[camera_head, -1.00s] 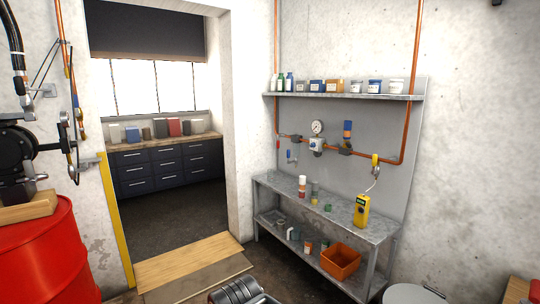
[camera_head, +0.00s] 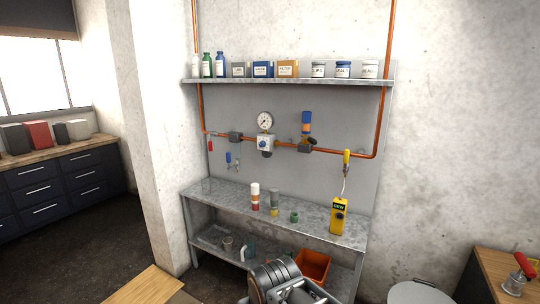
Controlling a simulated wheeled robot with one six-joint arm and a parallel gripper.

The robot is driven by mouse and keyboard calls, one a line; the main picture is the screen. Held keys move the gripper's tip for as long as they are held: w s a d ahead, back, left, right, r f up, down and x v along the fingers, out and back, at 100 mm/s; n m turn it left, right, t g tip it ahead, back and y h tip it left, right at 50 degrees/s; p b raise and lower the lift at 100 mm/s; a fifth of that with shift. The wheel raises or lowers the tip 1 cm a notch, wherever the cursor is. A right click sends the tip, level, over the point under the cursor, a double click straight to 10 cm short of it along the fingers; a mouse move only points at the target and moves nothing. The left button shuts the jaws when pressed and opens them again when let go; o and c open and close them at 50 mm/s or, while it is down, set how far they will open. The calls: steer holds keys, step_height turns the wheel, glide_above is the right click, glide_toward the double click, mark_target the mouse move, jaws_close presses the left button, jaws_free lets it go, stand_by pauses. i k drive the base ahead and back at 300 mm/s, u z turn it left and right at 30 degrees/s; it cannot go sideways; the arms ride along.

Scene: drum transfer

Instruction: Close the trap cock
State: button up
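A copper pipe line (camera_head: 290,146) runs across the grey back panel above the bench. Small fittings with a red handle (camera_head: 210,143) and a blue handle (camera_head: 228,158) sit at its left end. A yellow-handled fitting (camera_head: 346,157) hangs at its right end, with a pale line down to a yellow handheld device (camera_head: 338,216). I cannot tell which fitting is the trap cock, or whether any of them is open. A grey, rounded part of my arm shows at the bottom middle. My gripper's fingers are not seen.
A round gauge (camera_head: 265,121) and a blue-topped unit (camera_head: 306,124) sit on the line. A shelf (camera_head: 290,81) with bottles and tins is above. The metal bench (camera_head: 232,198) bears several small containers. An orange bin (camera_head: 313,264) is below. A wooden-topped cabinet (camera_head: 497,268) stands at right.

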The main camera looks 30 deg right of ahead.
mark_target(228, 154)
steer(key=z, duration=0.2)
steer(key=i, duration=2.8)
steer(key=u, duration=0.4)
